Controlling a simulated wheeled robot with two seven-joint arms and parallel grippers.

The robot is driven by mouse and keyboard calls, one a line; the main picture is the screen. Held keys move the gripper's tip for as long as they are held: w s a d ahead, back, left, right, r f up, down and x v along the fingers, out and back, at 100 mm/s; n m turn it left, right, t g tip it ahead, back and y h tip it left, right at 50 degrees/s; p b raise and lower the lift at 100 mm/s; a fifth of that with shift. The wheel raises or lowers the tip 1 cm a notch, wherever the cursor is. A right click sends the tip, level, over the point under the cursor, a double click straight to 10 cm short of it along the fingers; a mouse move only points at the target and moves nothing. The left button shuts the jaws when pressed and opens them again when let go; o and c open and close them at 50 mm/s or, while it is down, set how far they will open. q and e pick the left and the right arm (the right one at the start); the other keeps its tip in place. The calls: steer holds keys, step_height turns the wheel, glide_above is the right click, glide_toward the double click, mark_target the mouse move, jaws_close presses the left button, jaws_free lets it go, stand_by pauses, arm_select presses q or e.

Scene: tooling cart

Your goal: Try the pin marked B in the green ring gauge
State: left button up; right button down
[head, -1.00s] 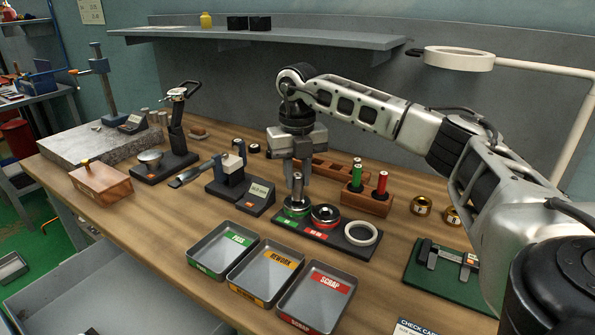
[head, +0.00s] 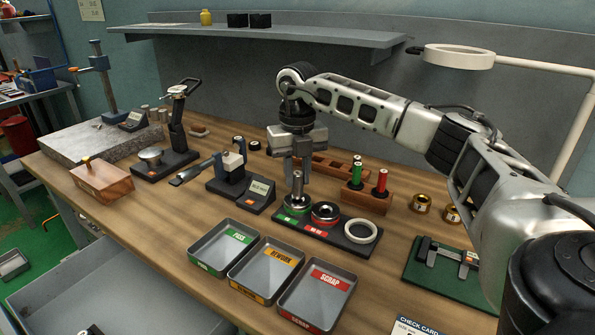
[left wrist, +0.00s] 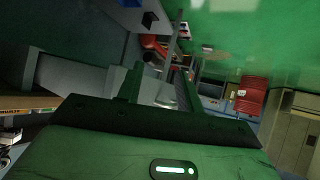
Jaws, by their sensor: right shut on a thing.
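My right gripper (head: 299,172) is above the green ring gauge (head: 296,207), shut on a slim silver pin (head: 297,186). The pin is upright and its lower end meets the ring's middle. I cannot tell from this angle how deep it sits in the bore, and no letter on it is readable. The green ring stands on a dark base (head: 345,236) beside a red ring gauge (head: 325,212). My left gripper (left wrist: 157,85) shows only in the left wrist view, its two fingers apart with nothing between them.
Trays marked pass (head: 224,240), rework (head: 266,266) and scrap (head: 318,292) stand in front. A wooden block (head: 366,199) with green and red handled gauges is right of the gripper. A white ring (head: 361,230) lies at the base's right end.

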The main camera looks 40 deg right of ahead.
stand_by(0.3)
steer(key=shift+f+p, duration=0.2)
steer(key=shift+p, duration=0.15)
stand_by(0.8)
steer(key=shift+f, duration=0.4)
stand_by(1.1)
steer(key=shift+s+a+f, duration=0.1)
steer(key=shift+f, duration=0.15)
stand_by(1.2)
steer(key=shift+r+p, duration=0.75)
steer(key=shift+r, duration=0.05)
stand_by(0.5)
steer(key=shift+f, duration=0.15)
stand_by(0.6)
steer(key=shift+f, duration=0.35)
stand_by(1.1)
